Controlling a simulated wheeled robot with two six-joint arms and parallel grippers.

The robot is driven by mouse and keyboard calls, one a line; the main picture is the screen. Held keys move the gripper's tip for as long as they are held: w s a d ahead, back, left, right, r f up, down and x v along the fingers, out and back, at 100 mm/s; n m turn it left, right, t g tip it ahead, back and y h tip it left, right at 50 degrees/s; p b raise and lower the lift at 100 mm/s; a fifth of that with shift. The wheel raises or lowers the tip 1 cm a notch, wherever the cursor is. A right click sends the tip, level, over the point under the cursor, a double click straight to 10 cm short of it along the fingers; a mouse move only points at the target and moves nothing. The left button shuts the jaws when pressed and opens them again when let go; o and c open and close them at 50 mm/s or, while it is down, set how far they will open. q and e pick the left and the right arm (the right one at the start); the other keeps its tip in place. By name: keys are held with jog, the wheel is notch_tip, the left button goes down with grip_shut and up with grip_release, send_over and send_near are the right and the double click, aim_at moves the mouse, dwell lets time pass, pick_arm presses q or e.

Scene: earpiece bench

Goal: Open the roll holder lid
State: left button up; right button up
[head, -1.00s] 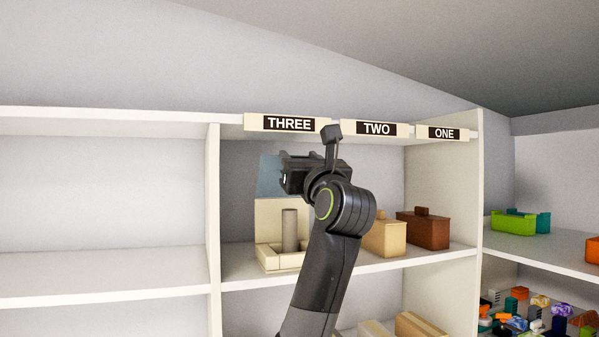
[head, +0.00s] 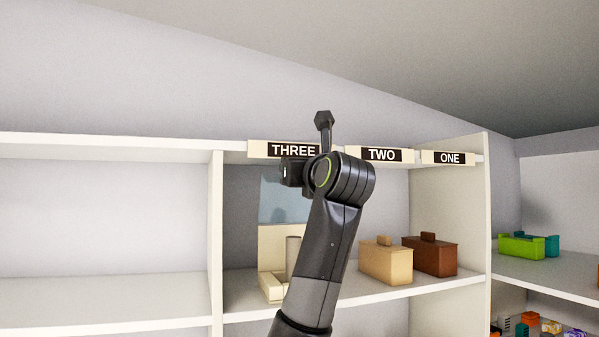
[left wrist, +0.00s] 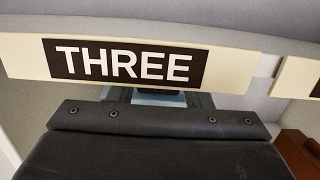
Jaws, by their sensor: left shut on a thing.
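The roll holder (head: 268,288) is a cream open-fronted box on the shelf under the sign THREE. A grey upright roll (head: 293,255) stands in it, partly behind my arm. Its blue-grey lid (head: 272,200) stands upright above the cream back. My left gripper (head: 292,172) is at the lid's upper edge, just below the sign, and is shut on the lid. Its fingertips are largely hidden by my wrist. In the left wrist view a strip of pale blue (left wrist: 158,97) shows between the dark gripper body and the sign. My right gripper is not in view.
The sign THREE (head: 291,150) is very close to my left gripper, with the signs TWO (head: 381,155) and ONE (head: 448,158) beside it. A tan box (head: 385,264) and a brown box (head: 430,258) stand right of my arm. The left bay is empty.

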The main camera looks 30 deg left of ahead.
pick_arm(q)
jog(key=shift+r, duration=0.15)
jog(key=o, duration=1.1)
jog(key=shift+s+d, duration=0.1)
jog(key=shift+d, duration=0.05)
jog(key=o, duration=0.3)
jog(key=shift+s+d, duration=0.2)
jog(key=shift+d, duration=0.05)
jog(key=b+v, duration=0.9)
jog(key=v, duration=0.8)
jog(key=shift+s+d, duration=0.15)
jog(key=shift+s, duration=0.1)
